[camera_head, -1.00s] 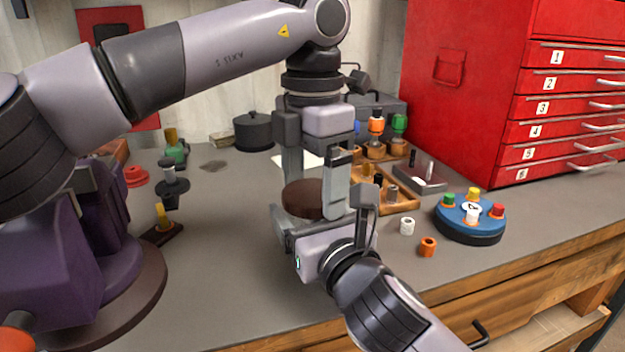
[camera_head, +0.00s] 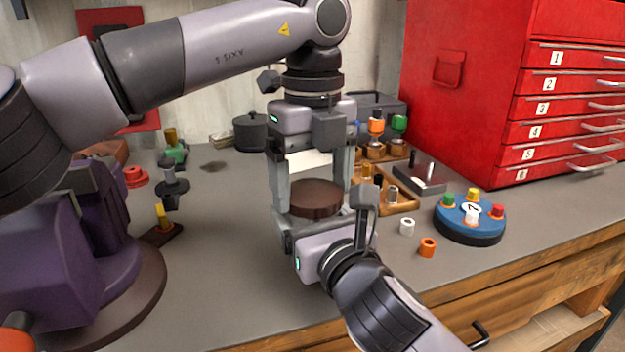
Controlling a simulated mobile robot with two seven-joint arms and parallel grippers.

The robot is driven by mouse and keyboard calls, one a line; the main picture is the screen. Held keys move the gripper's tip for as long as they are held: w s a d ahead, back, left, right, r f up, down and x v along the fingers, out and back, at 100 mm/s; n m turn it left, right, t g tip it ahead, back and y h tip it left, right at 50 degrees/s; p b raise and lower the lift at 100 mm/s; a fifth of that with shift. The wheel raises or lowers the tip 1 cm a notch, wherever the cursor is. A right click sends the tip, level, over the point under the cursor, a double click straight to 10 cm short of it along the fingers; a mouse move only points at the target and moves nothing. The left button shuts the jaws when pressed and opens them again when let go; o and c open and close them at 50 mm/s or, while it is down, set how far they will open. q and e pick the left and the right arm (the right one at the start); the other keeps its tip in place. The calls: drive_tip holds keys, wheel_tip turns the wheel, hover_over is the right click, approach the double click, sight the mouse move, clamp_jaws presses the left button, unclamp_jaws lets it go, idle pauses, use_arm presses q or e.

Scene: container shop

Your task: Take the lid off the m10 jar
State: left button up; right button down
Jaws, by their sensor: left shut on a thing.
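The m10 jar's lid is a dark brown round disc (camera_head: 316,203) near the middle of the head view. My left gripper (camera_head: 314,190) reaches down from above with one finger on each side of the lid, shut on it. The lid lies level. The jar body below it is hidden behind my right gripper (camera_head: 306,238), which comes in from the lower right at jar height. The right fingers are mostly hidden, so I cannot tell whether they hold the jar.
A blue round stand (camera_head: 468,226) with coloured caps, a white ring (camera_head: 407,226) and an orange ring (camera_head: 428,247) lie to the right. A wooden tray (camera_head: 402,200) and a metal block (camera_head: 420,178) stand behind. A black pot (camera_head: 250,132) is at the back.

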sight(312, 191)
use_arm(q)
drive_tip(key=shift+r, duration=0.25)
idle(0.6)
drive_tip(key=shift+r, duration=0.9)
drive_tip(key=shift+r, duration=2)
use_arm(e)
unclamp_jaws()
drive_tip(key=shift+s, duration=0.1)
